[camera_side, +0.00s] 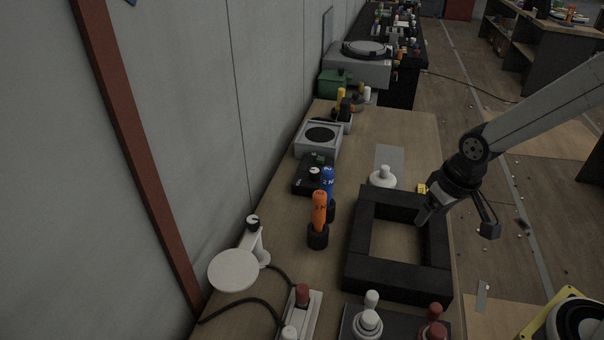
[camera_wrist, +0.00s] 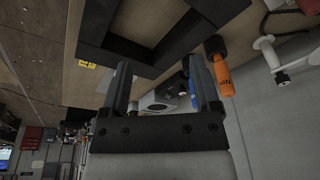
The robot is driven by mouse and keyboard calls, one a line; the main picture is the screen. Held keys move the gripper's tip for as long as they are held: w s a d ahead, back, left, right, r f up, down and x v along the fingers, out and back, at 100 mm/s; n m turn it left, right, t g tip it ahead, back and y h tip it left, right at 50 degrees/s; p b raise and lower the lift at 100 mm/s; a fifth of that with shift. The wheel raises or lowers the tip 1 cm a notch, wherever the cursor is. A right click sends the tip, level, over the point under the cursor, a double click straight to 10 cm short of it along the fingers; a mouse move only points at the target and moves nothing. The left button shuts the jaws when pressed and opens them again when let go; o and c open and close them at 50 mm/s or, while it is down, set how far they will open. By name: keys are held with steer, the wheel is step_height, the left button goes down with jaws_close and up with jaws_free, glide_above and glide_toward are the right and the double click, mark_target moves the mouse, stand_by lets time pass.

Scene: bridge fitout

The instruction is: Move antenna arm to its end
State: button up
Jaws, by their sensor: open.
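The piece that looks like the antenna arm (camera_side: 262,253) is white. It stands at the lower left in the side view, beside the wall, with a round white dish (camera_side: 232,270) and a black-and-white knob (camera_side: 252,223) at its upper end. In the wrist view part of it (camera_wrist: 268,52) shows at the upper right, cut by the frame edge. My gripper (camera_side: 460,218) is open and empty, above the right side of the black square frame, well to the right of the arm. Its two fingers (camera_wrist: 160,85) stand apart in the wrist view.
The black frame (camera_side: 370,271) lies on the bench.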

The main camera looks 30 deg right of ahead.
steer(key=w+a+r+m, duration=0.1)
steer(key=w+a+m, duration=0.1)
steer(key=w+a, duration=0.6)
steer(key=m+g, duration=0.2)
steer(key=m, duration=0.4)
glide_above(244, 250)
steer(key=shift+w+d+f, duration=0.1)
steer(key=shift+w+f, duration=0.1)
steer(key=shift+f, duration=0.35)
steer(key=shift+w+d+f, duration=0.1)
steer(key=shift+w+f, duration=0.1)
steer(key=shift+f, duration=0.35)
steer(key=shift+f, duration=0.15)
steer(key=shift+f, duration=3.8)
jaws_close()
steer(key=shift+s+a, duration=0.15)
